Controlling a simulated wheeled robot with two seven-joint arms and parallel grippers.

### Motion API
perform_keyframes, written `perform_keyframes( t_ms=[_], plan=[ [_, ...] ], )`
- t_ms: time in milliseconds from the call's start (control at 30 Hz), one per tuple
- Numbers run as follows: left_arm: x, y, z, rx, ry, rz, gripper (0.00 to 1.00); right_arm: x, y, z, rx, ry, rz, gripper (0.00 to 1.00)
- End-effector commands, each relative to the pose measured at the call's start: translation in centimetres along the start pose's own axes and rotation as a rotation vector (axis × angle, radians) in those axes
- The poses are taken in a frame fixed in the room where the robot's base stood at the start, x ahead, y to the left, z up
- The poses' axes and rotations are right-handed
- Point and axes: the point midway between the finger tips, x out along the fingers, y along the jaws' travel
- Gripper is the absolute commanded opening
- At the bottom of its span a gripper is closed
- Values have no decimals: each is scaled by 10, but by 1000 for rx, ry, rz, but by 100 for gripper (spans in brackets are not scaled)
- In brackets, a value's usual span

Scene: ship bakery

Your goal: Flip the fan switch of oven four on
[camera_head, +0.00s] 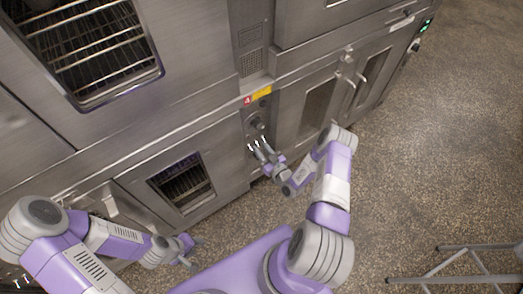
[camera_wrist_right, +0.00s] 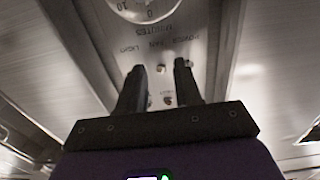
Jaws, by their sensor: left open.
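The control panel of oven four (camera_head: 262,106), marked by a red "4" label (camera_head: 247,100), is on the steel oven front. My right gripper (camera_head: 258,146) is at the panel, just below its round dial (camera_head: 257,123). In the right wrist view the dial (camera_wrist_right: 148,6) and upside-down lettering for minutes, light and fan show. A small switch (camera_wrist_right: 162,69) by the fan lettering lies between the spread fingers of my right gripper (camera_wrist_right: 160,72); contact cannot be told. Its on or off position is unclear. My left gripper (camera_head: 190,254) is open and empty, low at the left.
Oven doors with windows (camera_head: 183,183) flank the panel. A door handle (camera_head: 348,75) sticks out to the right. A metal rack or frame (camera_head: 465,262) stands on the floor at lower right. The speckled floor (camera_head: 440,150) at right is clear.

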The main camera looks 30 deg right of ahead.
Motion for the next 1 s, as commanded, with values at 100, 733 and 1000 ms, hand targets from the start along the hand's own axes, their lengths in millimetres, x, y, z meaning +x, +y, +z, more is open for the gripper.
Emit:
perform_keyframes(
  t_ms=[100,733,1000],
  plan=[
    [1,0,0,0,0,0,43,3,0,0,0,0,1,34],
    [0,0,0,0,0,0,43,2,0,0,1,-3,0,0],
    [-13,5,1,0,0,0,43,1,0,-7,1,-66,-1,0]
  ],
)
